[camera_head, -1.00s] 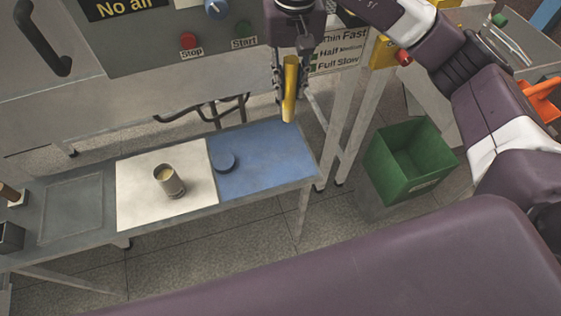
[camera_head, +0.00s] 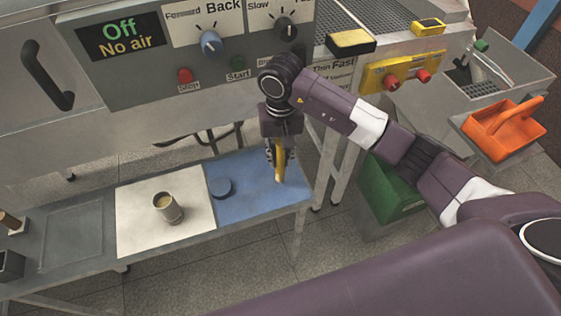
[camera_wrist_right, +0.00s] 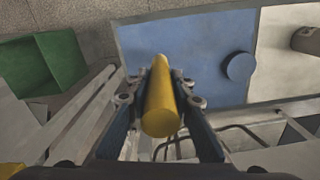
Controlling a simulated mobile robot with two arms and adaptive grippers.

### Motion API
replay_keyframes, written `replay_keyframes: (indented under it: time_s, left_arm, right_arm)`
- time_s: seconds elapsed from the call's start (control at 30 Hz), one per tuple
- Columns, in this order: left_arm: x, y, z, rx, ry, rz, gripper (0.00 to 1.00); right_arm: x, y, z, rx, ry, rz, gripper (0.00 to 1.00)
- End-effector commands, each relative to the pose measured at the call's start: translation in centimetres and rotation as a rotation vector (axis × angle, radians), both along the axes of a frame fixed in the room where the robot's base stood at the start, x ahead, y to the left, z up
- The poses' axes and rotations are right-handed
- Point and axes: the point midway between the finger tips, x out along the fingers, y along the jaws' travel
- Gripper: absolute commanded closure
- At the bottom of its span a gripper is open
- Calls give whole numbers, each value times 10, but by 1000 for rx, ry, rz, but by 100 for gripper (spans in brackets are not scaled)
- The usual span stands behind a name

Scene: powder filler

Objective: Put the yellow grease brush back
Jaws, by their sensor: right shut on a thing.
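The yellow grease brush (camera_head: 281,164) is held upright in my right gripper (camera_head: 279,158) over the right part of the blue mat (camera_head: 250,198). In the right wrist view the brush (camera_wrist_right: 160,105) stands between the two fingers (camera_wrist_right: 160,112), which are shut on it, and its far end points at the blue mat (camera_wrist_right: 205,45). I cannot tell whether its lower end touches the mat. My left gripper is not in view.
A round blue lid (camera_head: 221,187) lies on the mat's left part. A green bin (camera_head: 385,190) stands right of the bench. The control panel (camera_head: 150,75) rises behind.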

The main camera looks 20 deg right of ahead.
Motion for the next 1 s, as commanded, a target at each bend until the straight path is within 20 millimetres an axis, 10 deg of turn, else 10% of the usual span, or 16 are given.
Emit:
replay_keyframes:
  time_s: [0.73, 0.77, 1.0]
  left_arm:
    - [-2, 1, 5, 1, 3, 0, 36]
    - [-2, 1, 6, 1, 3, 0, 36]
    - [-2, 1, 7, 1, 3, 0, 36]
  right_arm:
    - [0, 0, -44, -1, -2, 0, 100]
    - [0, 0, -43, -1, -1, 0, 76]
    - [0, 0, -42, -1, -1, 0, 62]
